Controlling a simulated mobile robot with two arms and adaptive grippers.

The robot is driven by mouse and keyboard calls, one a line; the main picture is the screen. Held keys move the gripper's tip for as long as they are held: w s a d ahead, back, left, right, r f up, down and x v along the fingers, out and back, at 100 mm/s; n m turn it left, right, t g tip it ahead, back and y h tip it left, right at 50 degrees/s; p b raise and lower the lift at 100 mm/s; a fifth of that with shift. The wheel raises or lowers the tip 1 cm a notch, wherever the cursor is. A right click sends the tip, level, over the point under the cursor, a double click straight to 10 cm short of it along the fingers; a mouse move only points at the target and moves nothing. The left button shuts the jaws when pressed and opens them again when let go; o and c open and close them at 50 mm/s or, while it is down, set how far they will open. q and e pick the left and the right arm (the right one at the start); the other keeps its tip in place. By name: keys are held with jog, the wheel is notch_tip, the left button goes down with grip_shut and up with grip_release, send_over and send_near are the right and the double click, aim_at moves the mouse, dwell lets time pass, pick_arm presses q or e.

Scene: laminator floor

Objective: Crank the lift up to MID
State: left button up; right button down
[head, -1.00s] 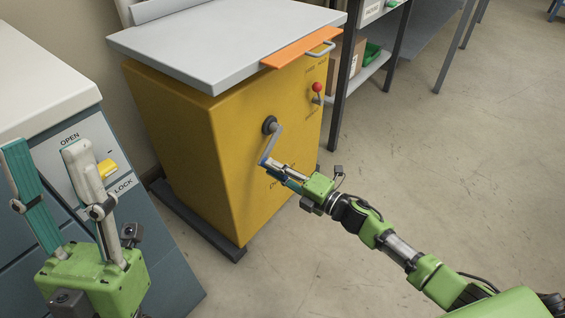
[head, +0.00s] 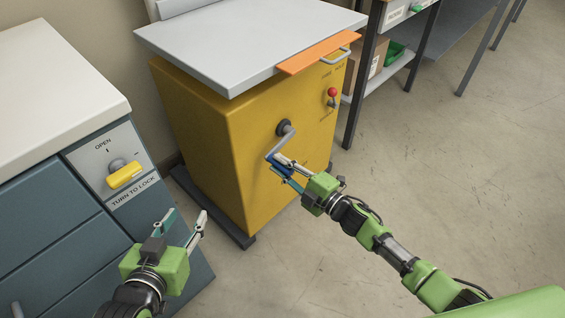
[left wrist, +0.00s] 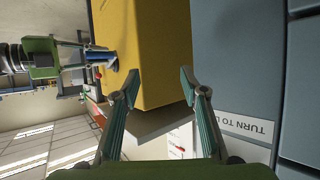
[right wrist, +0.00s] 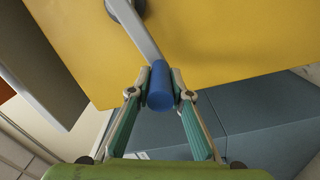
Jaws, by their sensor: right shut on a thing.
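The yellow lift (head: 230,135) stands in the middle of the head view with a grey platform (head: 245,45) on top. A grey crank arm (head: 282,142) hangs down and to the left from its hub on the lift's front. My right gripper (head: 282,167) is shut on the crank's blue handle (right wrist: 160,87); the right wrist view shows the handle between both fingertips. My left gripper (head: 186,222) is open and empty, low in front of the grey-blue cabinet; in the left wrist view its fingers (left wrist: 160,92) are spread apart. Any MID mark is not legible.
The cabinet (head: 50,215) at left has a yellow turn knob (head: 124,175) marked OPEN and TURN TO LOCK. A red-topped lever (head: 332,93) and an orange strip (head: 318,52) are on the lift. A shelf rack (head: 372,70) stands behind right. The floor at right is clear.

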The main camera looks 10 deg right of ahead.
jog(key=shift+r+m+p, duration=0.7)
jog(key=shift+r+p, duration=0.15)
jog(key=shift+r, duration=0.1)
jog(key=shift+a+r+m+p, duration=0.1)
jog(key=shift+r+m+p, duration=0.75)
jog(key=shift+p, duration=0.3)
pick_arm(q)
jog(key=s+a+f+g+y, duration=0.1)
jog(key=s+a+f+g, duration=0.3)
jog(key=s, duration=0.4)
jog(key=s+a+f+g+y, duration=0.1)
jog(key=s+f+g+y, duration=0.1)
jog(key=s+f+g, duration=0.45)
pick_arm(e)
jog(key=shift+r+m, duration=0.2)
jog(key=shift+m, duration=0.05)
jog(key=shift+r+m+p, duration=0.3)
jog(key=shift+p, duration=0.3)
jog(key=r+m+p, duration=0.2)
jog(key=d+r+m+p, duration=0.1)
jog(key=shift+w, duration=0.35)
pick_arm(q)
notch_tip(320, 180, down, 12)
jog(key=s, duration=0.1)
jog(key=shift+f+p, duration=0.15)
jog(key=shift+p, duration=0.25)
pick_arm(e)
jog(key=shift+w+d+r, duration=0.15)
jog(key=shift+d+r, duration=0.05)
jog(key=shift+r, duration=0.05)
